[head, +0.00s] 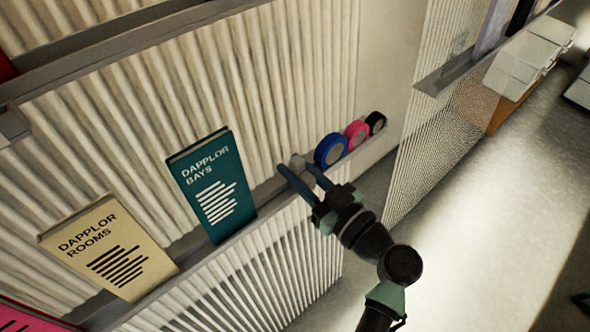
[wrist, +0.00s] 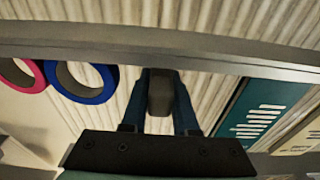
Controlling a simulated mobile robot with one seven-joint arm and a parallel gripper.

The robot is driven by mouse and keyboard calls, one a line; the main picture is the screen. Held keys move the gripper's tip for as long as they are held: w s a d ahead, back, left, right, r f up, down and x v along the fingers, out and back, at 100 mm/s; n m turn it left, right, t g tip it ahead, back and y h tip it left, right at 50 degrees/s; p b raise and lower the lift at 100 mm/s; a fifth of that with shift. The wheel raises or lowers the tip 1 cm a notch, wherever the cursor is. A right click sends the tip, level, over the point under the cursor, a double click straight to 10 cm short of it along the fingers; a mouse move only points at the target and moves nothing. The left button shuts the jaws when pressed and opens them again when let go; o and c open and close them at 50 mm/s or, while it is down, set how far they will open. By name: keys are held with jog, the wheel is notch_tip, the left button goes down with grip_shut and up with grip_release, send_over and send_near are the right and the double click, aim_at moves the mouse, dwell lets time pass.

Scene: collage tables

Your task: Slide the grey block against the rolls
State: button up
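The grey block (head: 297,161) stands on the narrow shelf, left of the rolls in the head view. It also shows in the wrist view (wrist: 160,93), between my fingers. My gripper (head: 296,168) reaches to the shelf from the right. In the wrist view its two blue fingers (wrist: 161,95) lie close along both sides of the block, with no clear gap, and look shut on it. The blue roll (head: 331,150) is nearest the block, with a gap between. The pink roll (head: 356,134) and black roll (head: 375,122) stand beyond it.
The teal book (head: 212,185) and the cream book (head: 108,248) lean on the shelf at the left of the block. A ribbed wall (head: 230,90) rises behind the shelf. The shelf between block and blue roll is clear.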

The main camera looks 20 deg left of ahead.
jog(key=o, duration=0.4)
jog(key=b+v, duration=0.1)
jog(key=v, duration=1.2)
